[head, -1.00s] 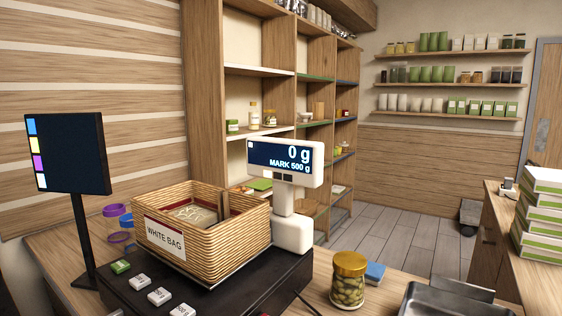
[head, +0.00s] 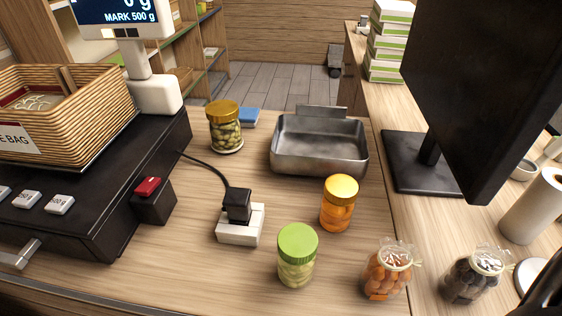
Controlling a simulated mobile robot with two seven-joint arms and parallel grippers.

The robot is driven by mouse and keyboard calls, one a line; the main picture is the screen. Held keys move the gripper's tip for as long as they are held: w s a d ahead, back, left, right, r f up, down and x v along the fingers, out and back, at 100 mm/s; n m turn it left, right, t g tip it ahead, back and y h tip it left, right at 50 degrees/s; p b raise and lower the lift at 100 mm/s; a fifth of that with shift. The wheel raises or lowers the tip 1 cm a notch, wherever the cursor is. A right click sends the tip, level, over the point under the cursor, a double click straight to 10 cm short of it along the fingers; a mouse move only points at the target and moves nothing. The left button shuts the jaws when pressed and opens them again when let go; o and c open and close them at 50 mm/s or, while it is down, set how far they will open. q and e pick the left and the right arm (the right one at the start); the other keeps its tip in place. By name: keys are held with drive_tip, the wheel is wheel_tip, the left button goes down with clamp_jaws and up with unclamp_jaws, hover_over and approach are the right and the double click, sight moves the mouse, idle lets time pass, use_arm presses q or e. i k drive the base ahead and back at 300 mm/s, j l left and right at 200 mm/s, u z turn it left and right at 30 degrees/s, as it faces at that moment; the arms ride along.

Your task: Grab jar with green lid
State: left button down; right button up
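The jar with the green lid (head: 296,256) stands upright on the wooden counter, toward the front middle of the head view. Its contents look pale green. A jar with an orange lid and orange contents (head: 338,203) stands behind it to the right. A jar with a gold lid (head: 224,127) stands farther back to the left. Neither of my grippers can be made out in the head view. A dark curved part at the lower right edge is too cut off to identify.
A metal tray (head: 320,150) sits behind the jars. A white power socket with a black plug (head: 240,224) is left of the green-lidded jar. The scale with a basket (head: 60,115) is left; a black monitor (head: 485,90) is right.

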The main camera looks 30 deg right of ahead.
sight(297, 251)
drive_tip(key=z, duration=1)
